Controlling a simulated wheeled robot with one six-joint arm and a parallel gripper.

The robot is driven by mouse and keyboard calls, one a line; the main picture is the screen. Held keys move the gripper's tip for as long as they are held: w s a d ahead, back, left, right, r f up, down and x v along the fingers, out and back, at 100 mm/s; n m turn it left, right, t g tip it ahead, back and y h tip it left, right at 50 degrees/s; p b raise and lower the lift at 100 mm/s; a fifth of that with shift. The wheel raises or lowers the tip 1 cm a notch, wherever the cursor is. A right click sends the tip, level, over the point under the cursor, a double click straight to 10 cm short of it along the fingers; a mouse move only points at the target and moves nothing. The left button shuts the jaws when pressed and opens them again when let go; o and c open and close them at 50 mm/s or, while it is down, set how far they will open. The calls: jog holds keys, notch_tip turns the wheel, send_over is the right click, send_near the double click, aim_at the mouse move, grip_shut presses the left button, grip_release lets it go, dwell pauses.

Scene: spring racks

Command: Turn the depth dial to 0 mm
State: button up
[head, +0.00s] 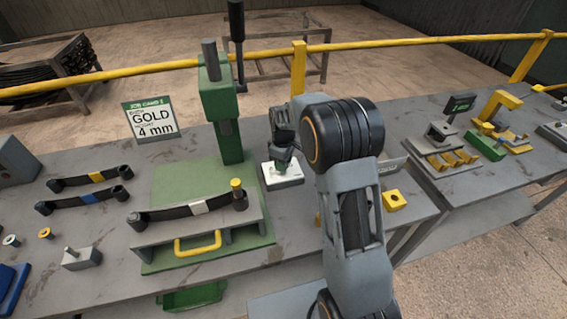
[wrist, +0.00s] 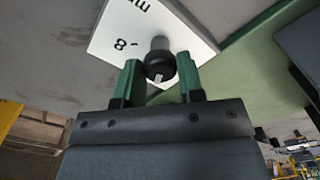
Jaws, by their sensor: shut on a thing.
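The depth dial is a black knob with a white pointer mark (wrist: 160,68) on a white plate; the plate (wrist: 112,28) carries printing that includes "8" and part of "mm" in the wrist view. My gripper (wrist: 161,80) has its green fingers on either side of the knob, shut on it. In the head view my gripper (head: 283,162) points down over the white dial plate (head: 285,178), beside the green press, and hides the knob. Most of the scale is out of the wrist view, so I cannot tell the exact reading.
A green press (head: 222,110) stands left of the dial. A job card (head: 150,119) reads "GOLD" and "4 mm". A leaf spring with a white band (head: 199,207) lies across the press's front. A yellow block (head: 394,200) sits right of my arm.

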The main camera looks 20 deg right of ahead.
jog(key=n, duration=0.4)
jog(key=shift+n, duration=0.4)
jog(key=shift+n+b, duration=0.3)
jog(key=o, duration=0.9)
notch_tip(320, 180, up, 14)
jog(key=shift+f, duration=0.1)
dwell(0.5)
